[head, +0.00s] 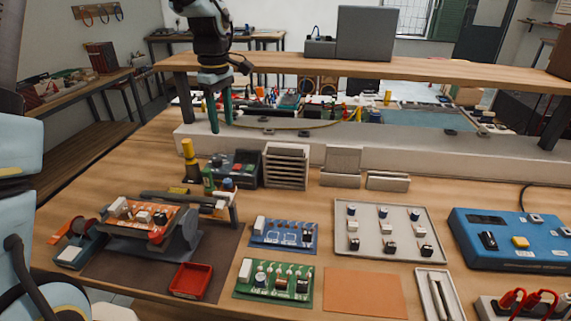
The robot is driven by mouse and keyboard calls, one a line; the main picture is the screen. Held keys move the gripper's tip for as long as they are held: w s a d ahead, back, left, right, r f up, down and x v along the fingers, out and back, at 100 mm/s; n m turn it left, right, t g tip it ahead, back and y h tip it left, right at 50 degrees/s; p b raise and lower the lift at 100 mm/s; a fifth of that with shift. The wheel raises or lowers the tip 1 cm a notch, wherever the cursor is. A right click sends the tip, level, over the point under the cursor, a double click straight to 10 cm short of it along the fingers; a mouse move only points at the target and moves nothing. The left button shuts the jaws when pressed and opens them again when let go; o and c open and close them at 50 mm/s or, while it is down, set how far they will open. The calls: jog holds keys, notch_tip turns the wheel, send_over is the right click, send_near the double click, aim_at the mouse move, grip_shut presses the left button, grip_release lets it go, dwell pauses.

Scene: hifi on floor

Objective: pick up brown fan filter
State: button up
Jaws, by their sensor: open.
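My gripper (220,120) hangs at the upper left, above the back of the table, with two dark green fingers pointing down. It is open and looks empty. I cannot tell for sure which thing is the brown fan filter. A flat orange-brown rectangular sheet (364,292) lies at the table's front, right of the green circuit board, far from my gripper. A beige slatted block (286,166) stands upright behind the blue board, nearer and to the lower right of my gripper. Nothing covers the sheet.
A green board (275,285) and a blue board (283,236) lie at the middle. A light parts tray (387,258) and a blue instrument box (512,241) are at the right. A board holder (190,245) and red tray (190,281) are at the left. A raised shelf (400,70) spans the back.

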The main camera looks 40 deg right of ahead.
jog(key=s+d+r+n, duration=0.1)
jog(key=s+d+n, duration=0.15)
jog(key=d, duration=0.55)
jog(key=s+d+n, duration=0.1)
jog(key=s+d, duration=0.2)
jog(key=d, duration=0.4)
jog(key=p, duration=0.2)
send_over(285, 146)
jog(key=shift+n, duration=0.25)
jog(key=f, duration=0.5)
jog(key=shift+s+d, duration=0.2)
jog(key=shift+a+f+p, duration=0.1)
jog(key=shift+f+p, duration=0.4)
jog(key=shift+p, duration=0.2)
jog(key=shift+w+a+f+p, duration=0.1)
jog(key=shift+f+p, duration=0.95)
jog(key=shift+f, duration=1.15)
grip_shut()
